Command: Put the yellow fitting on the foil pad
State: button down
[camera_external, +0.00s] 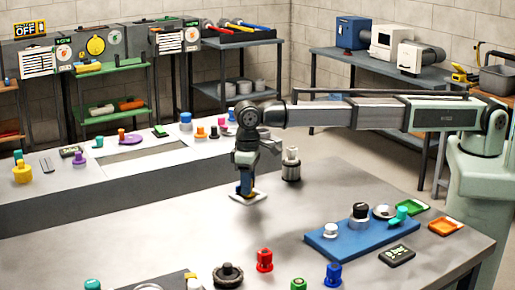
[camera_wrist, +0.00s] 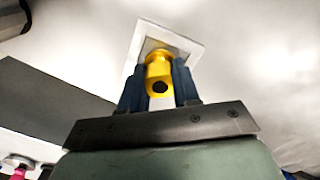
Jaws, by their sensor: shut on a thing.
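The yellow fitting (camera_wrist: 158,72) sits between the two blue fingers of my gripper (camera_wrist: 160,66) in the wrist view. My gripper is shut on it. The foil pad (camera_wrist: 172,31), a square with a pale border, lies directly behind the fitting in that view. In the external view my gripper (camera_external: 245,189) points down over the pad (camera_external: 240,200) on the grey table, with its fingertips very close to it. The fingers hide most of the fitting there. I cannot tell whether the fitting touches the pad.
A metal cylinder with a pale top (camera_external: 291,166) stands close to the right of my gripper. A blue board (camera_external: 340,243) with several parts lies farther right. Red (camera_external: 264,261) and blue (camera_external: 333,275) fittings stand near the front. The table left of the pad is clear.

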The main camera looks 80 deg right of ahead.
jog(key=shift+f, duration=0.1)
jog(key=c, duration=1.1)
grip_release()
notch_tip(320, 180, up, 12)
